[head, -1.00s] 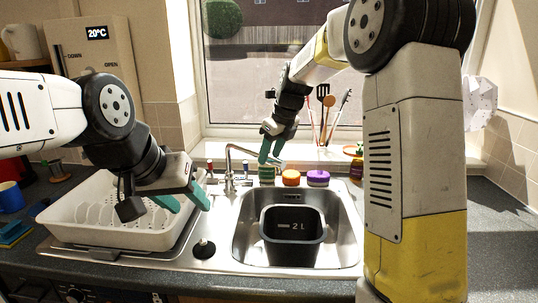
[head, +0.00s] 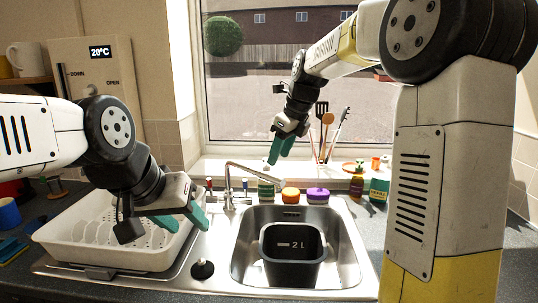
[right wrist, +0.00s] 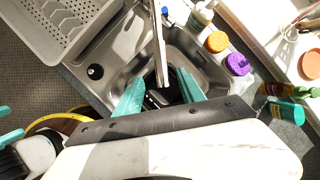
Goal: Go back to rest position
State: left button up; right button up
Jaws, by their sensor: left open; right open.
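My left gripper (head: 180,219) is open and empty, with teal fingers, above the right part of the white dish rack. My right gripper (head: 281,148) is open and empty, raised above the back of the sink in front of the window. In the right wrist view its two teal fingers (right wrist: 159,92) are spread apart over the sink, with nothing between them in its grip. My right upper arm fills the right of the head view.
The steel sink (head: 345,262) holds a black 2 L tub (head: 292,270). The tap (head: 228,180) stands behind it. Green, orange (head: 290,195) and purple (head: 318,195) items line the back edge. The dish rack (head: 110,258) stands left. Bottles (head: 379,187) stand at the right.

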jog(key=s+d+f+n+t, duration=0.1)
jog(key=s+d+n, duration=0.2)
jog(key=s+n, duration=0.5)
jog(key=s+d+f+n+t, duration=0.1)
jog(key=s+d+n, duration=0.2)
jog(key=s+n, duration=0.6)
jog(key=s+d+f+n, duration=0.1)
jog(key=s+d+n, duration=0.2)
jog(key=s+n, duration=0.6)
jog(key=shift+s+f+t+h, duration=0.3)
jog(key=shift+s+t+h, duration=0.1)
jog(key=shift+s, duration=0.15)
